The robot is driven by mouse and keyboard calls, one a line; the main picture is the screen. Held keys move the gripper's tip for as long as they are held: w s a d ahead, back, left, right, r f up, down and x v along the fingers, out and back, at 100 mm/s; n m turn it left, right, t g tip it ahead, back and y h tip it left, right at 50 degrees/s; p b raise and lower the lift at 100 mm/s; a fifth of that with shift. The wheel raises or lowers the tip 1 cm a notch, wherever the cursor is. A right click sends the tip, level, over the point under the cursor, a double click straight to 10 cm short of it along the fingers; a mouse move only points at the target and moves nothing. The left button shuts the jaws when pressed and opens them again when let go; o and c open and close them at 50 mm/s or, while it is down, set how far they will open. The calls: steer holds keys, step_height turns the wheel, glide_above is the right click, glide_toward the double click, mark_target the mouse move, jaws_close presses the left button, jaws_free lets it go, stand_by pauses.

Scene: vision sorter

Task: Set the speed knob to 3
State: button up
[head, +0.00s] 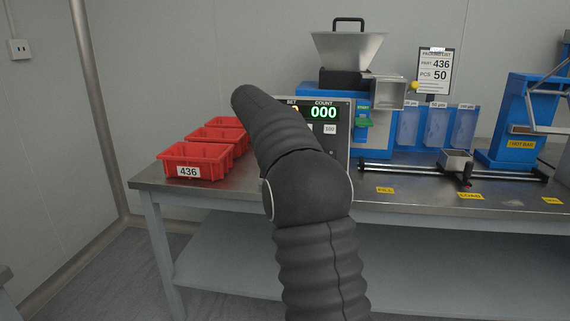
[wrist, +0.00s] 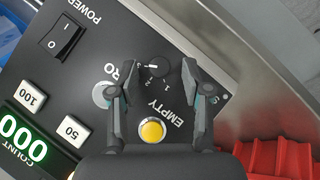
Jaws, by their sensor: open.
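The speed knob (wrist: 158,67) is a small round black dial on the dark control panel (wrist: 105,65), with small white numbers around it. A white pointer mark on it points roughly left in the wrist view; the number it meets is too small to read surely. My gripper (wrist: 153,80) is open, with one finger to each side of the knob in the picture. Nothing is between the fingers but the panel behind, and contact with the knob cannot be seen. In the head view my arm covers the knob and the gripper.
A yellow EMPTY button (wrist: 153,131) sits close to the knob, with a white button (wrist: 104,94) beside the left finger. A power switch (wrist: 67,39) and a green display reading 000 (head: 323,113) are on the panel. Red bins (head: 195,162) stand left of the machine.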

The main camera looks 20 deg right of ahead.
steer(key=v, duration=1.2)
steer(key=shift+w, duration=0.15)
steer(key=s+a+f+n+t+y, duration=0.15)
steer(key=a+f, duration=0.25)
steer(key=f, duration=0.7)
steer(key=s+a+f+t+y, duration=0.1)
steer(key=s+a+f, duration=0.2)
steer(key=s, duration=0.9)
steer(key=s+a+f+y, duration=0.2)
steer(key=s+a+f, duration=0.1)
steer(key=s, duration=0.9)
steer(key=s+a+f+t+y, duration=0.1)
steer(key=s+a+f, duration=0.2)
steer(key=s, duration=0.9)
steer(key=shift+s+a+m+t+y, duration=0.15)
steer(key=shift+a+m+t+y, duration=0.05)
steer(key=shift+m+t+y, duration=0.15)
